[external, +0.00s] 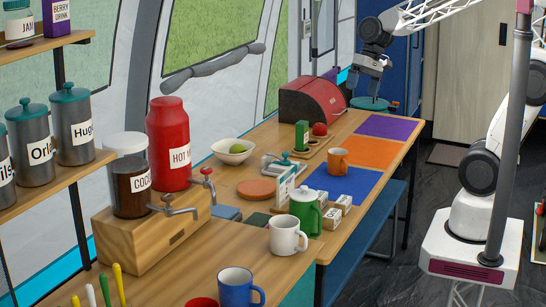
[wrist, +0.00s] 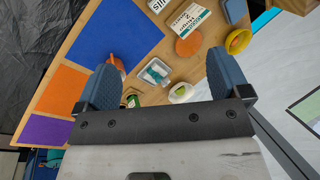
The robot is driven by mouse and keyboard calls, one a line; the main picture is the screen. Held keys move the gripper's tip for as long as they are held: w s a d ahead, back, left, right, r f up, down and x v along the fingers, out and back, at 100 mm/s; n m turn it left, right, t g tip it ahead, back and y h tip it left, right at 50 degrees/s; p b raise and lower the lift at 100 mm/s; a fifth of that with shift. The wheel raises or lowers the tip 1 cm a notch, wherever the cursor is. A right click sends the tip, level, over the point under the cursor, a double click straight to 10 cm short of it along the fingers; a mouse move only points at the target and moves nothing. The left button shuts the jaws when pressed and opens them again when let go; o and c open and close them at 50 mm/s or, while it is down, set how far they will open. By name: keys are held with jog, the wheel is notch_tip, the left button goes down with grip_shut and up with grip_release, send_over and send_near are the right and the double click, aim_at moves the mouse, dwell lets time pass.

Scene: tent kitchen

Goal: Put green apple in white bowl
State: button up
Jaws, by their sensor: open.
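The white bowl (external: 234,153) stands at the back of the wooden table, left of centre in the external view. My gripper (external: 371,82) is high at the far end of the table, well away from the bowl. Its two blue-grey fingers (wrist: 166,80) are wide apart with nothing held between them.
A red bread box (external: 312,101) stands near my gripper. An orange mug (external: 338,161) stands by coloured mats. A green pot (external: 306,209) and a white mug (external: 288,237) stand nearer.

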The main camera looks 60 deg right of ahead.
jog(key=s+d+r+n+t+h, duration=0.1)
jog(key=s+n+h, duration=0.2)
jog(key=s, duration=1)
jog(key=shift+d+n+h, duration=0.4)
jog(key=shift+n, duration=0.9)
